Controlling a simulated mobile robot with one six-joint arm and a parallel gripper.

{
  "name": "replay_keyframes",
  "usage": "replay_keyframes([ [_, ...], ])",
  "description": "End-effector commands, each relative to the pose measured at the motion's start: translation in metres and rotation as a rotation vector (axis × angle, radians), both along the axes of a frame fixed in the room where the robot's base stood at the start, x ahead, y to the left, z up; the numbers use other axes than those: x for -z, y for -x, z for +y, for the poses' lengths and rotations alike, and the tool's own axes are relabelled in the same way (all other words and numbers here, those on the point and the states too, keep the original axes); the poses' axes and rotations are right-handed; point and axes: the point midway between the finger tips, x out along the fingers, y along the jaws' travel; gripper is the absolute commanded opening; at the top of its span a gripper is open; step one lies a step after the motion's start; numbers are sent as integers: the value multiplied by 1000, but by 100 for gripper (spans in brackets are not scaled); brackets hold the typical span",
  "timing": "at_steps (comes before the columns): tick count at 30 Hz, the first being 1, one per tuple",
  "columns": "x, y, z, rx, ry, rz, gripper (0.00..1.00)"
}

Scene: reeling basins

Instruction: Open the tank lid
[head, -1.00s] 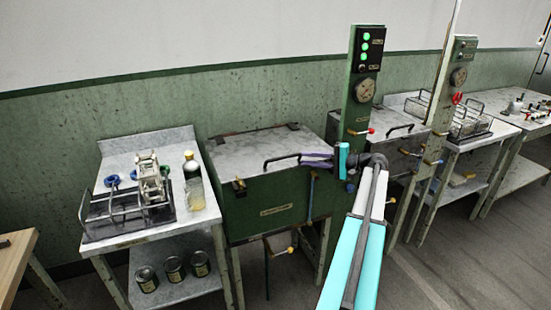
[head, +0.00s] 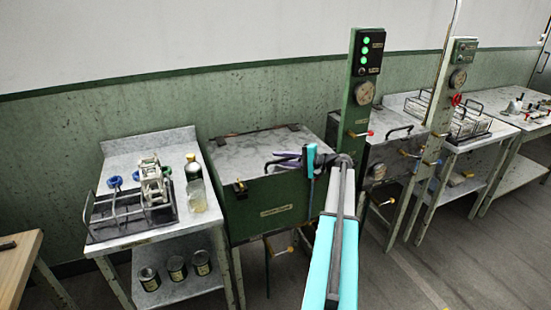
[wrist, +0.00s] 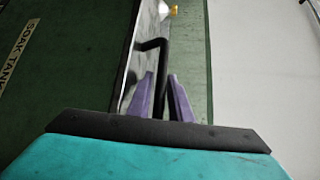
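The soak tank (head: 275,208) is a green box under a flat grey lid (head: 250,150), which lies down on it. A black bar handle (head: 278,163) stands near the lid's front right edge. In the wrist view the tank's label (wrist: 18,55) is at the left, and the handle (wrist: 160,65) rises from the lid and runs down between my fingers. My gripper (head: 285,158) has purple fingers, also in the wrist view (wrist: 160,92). They stand apart, one on each side of the handle; contact is unclear. The handle's lower part is hidden by the gripper body.
A green post (head: 358,110) with lights and a gauge stands right of the tank, close to my arm. A steel table (head: 130,238) with a rack and bottles stands at the left. Several valve levers stick out at the right. Open floor lies in front.

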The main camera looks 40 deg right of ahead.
Motion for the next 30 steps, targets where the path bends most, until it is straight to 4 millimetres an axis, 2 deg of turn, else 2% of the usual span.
replay_keyframes([
  [6,2,-13,6,-1,0,0,19],
  [16,3,-15,6,1,0,0,19],
  [19,3,-14,6,1,0,0,2],
  [24,2,-14,6,1,0,-1,0],
  [25,1,-8,35,-1,0,0,0],
  [26,2,-12,21,0,0,-1,0],
  [27,2,-14,15,-2,0,0,0],
  [30,1,-15,11,-4,-2,4,0],
])
